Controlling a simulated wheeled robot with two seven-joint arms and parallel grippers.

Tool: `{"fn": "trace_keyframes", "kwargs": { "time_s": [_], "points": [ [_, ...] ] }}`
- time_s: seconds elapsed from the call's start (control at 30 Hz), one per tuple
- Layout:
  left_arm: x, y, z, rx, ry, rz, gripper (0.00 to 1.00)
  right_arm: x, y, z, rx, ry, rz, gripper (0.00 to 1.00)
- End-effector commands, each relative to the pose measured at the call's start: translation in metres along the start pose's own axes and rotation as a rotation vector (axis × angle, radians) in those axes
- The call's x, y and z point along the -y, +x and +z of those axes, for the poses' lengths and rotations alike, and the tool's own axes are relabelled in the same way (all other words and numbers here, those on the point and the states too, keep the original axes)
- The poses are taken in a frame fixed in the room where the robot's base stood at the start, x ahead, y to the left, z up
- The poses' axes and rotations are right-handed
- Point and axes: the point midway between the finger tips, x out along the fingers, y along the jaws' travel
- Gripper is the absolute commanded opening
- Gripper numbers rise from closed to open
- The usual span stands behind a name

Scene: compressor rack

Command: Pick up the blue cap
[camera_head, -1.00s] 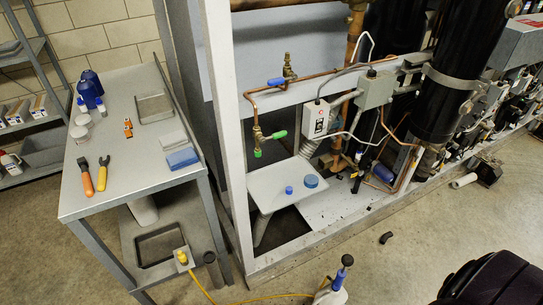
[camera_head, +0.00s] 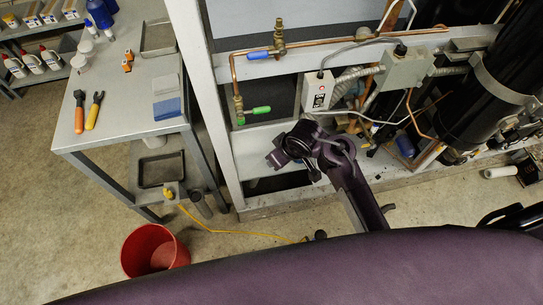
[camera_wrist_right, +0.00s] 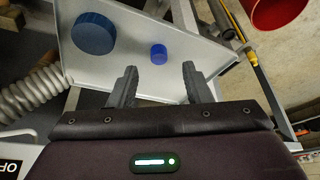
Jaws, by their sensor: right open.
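In the right wrist view a small bright blue cap (camera_wrist_right: 158,54) sits on a pale grey shelf (camera_wrist_right: 140,78). A larger, darker blue round cap (camera_wrist_right: 94,33) lies to its left. My right gripper (camera_wrist_right: 159,68) is open and empty, its two fingertips pointing at the shelf. The small cap appears between and just beyond the fingertips, apart from both. In the head view my right arm reaches in over the shelf, with the gripper (camera_head: 275,159) covering much of it; I cannot make out the small cap there. My left gripper is not in view.
The rack's white upright post (camera_head: 203,90) stands left of the arm. Copper pipe with a green-handled valve (camera_head: 254,111) and a grey control box (camera_head: 317,91) are close behind. A workbench (camera_head: 130,90) is at left, and a red bucket (camera_head: 153,250) stands on the floor.

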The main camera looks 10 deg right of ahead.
Motion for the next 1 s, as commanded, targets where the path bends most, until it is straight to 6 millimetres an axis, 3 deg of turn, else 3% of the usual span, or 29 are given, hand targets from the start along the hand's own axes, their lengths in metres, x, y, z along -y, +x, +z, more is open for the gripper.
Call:
{"fn": "trace_keyframes", "kwargs": {
  "time_s": [0.23,0.6,0.93,1.0],
  "points": [
    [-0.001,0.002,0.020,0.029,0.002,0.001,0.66,0.000,0.037,-0.003,0.001,-0.002,0.001,0.45],
    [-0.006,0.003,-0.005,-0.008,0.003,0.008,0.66,0.000,0.048,-0.003,-0.001,0.000,0.002,0.43],
    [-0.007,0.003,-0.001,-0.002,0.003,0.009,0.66,0.000,0.048,-0.002,-0.001,0.000,0.001,0.00],
    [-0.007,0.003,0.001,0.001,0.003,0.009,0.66,0.000,0.048,-0.002,-0.001,0.000,0.001,0.00]
  ]
}}
